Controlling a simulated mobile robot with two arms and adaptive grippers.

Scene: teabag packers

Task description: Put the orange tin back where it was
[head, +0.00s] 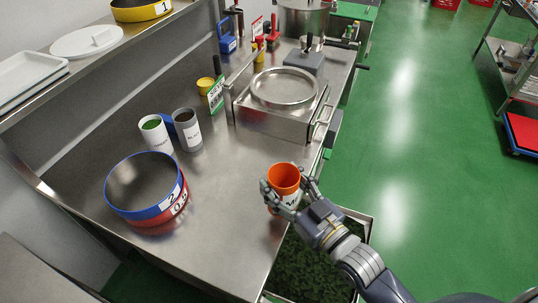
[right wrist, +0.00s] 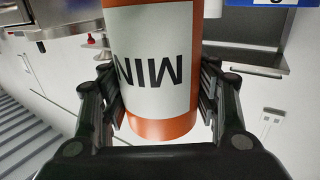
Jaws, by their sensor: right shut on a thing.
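The orange tin (head: 284,178) has a white label and is upright near the right edge of the steel table. My right gripper (head: 288,190) is shut on it, with fingers on both sides. I cannot tell whether its base touches the table. The right wrist view shows the orange tin (right wrist: 152,60) between the fingers (right wrist: 158,80), with the letters "MIN" upside down on its label. A white tin (head: 157,138) with green inside and a grey tin (head: 188,134) stand side by side further back left. My left gripper is not in view.
A blue sieve ring (head: 118,196) sits on a red one (head: 160,218) at the left. A steel device with a round pan (head: 284,88) stands behind the orange tin. A bin of dark green leaves (head: 310,262) is below the table edge. The table's front middle is clear.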

